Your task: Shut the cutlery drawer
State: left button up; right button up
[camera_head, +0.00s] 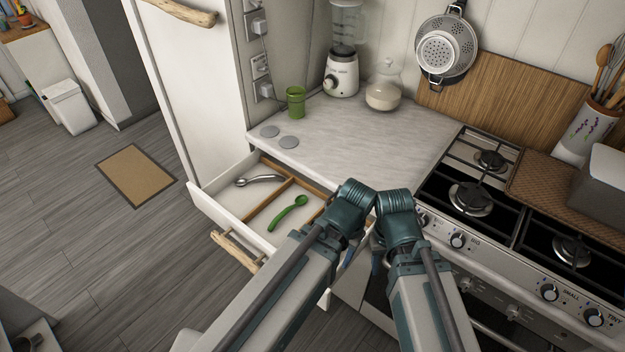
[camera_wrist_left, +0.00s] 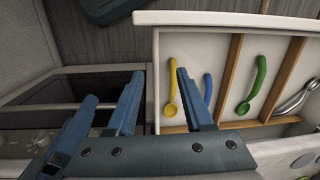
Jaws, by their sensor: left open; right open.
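The cutlery drawer (camera_head: 222,216) stands pulled out below the counter, with a driftwood handle (camera_head: 236,250) on its front. In the head view it holds a metal utensil (camera_head: 260,180) and a green spoon (camera_head: 288,214); my left arm hides its right part. In the left wrist view, a yellow spoon (camera_wrist_left: 171,85) and a blue one (camera_wrist_left: 208,88) also lie in it. My left gripper (camera_wrist_left: 160,85) is open and empty above the drawer's side wall near the yellow spoon; my arm hides it in the head view. My right gripper (camera_head: 376,262), partly hidden, is open near the stove front.
A stove (camera_head: 470,200) stands right of the drawer. The counter (camera_head: 360,135) holds a green cup (camera_head: 296,102), a blender (camera_head: 342,70) and a glass jar (camera_head: 384,88). A tall white cabinet (camera_head: 195,90) is at the left.

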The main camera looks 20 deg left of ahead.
aim_at(245, 212)
jog(key=k+u, duration=0.15)
jog(key=u, duration=0.2)
jog(key=k+u, duration=0.1)
jog(key=u, duration=0.25)
